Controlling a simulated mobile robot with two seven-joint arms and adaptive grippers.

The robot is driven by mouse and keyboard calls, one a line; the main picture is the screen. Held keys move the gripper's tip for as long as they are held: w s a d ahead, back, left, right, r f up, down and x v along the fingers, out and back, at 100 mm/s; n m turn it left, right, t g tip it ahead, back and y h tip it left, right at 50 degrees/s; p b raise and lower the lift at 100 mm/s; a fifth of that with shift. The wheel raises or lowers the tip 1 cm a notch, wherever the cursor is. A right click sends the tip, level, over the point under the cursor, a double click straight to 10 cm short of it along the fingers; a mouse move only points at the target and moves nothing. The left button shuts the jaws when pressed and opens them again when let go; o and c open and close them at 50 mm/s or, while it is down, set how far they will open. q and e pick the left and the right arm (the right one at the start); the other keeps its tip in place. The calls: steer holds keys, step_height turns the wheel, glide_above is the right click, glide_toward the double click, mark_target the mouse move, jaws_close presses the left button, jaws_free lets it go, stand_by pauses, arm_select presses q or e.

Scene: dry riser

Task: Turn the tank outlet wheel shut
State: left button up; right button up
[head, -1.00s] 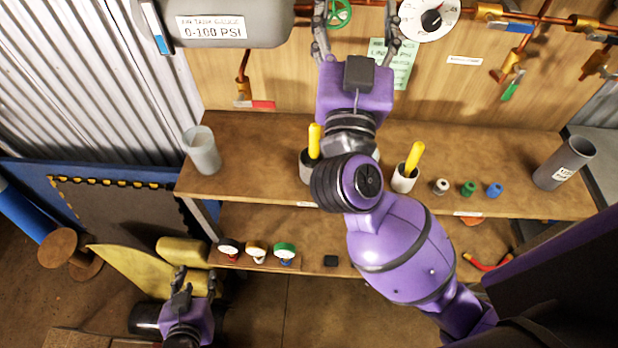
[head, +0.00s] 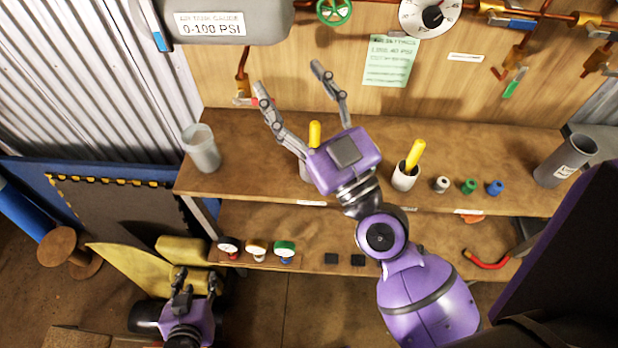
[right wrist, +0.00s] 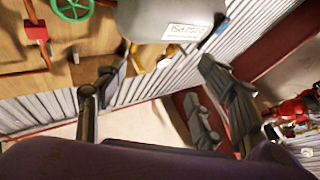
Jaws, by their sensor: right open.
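The green tank outlet wheel (head: 334,11) is on the pipework at the top of the head view, just right of the grey tank (head: 228,26). It also shows at the upper left of the right wrist view (right wrist: 72,9). My right gripper (head: 288,78) is open and empty, below and left of the wheel and apart from it, above the back of the upper shelf. Its spread fingers (right wrist: 155,78) also show in the right wrist view. My left gripper (head: 196,275) is low at the left, with its fingers apart and nothing seen between them.
A white dial (head: 430,16) and green notice (head: 391,61) are right of the wheel. The upper shelf (head: 250,135) bears a grey cup (head: 201,148), yellow-handled tools in pots, coloured caps and a dark cylinder (head: 566,160).

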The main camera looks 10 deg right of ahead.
steer(key=s+f+g+h, duration=0.1)
steer(key=f+g, duration=0.2)
steer(key=f, duration=0.7)
steer(key=s+d+f+g+h, duration=0.1)
steer(key=f+g, duration=0.3)
steer(key=f, duration=0.6)
steer(key=shift+s+d+m, duration=0.15)
steer(key=shift+s+m, duration=0.15)
steer(key=shift+s, duration=0.5)
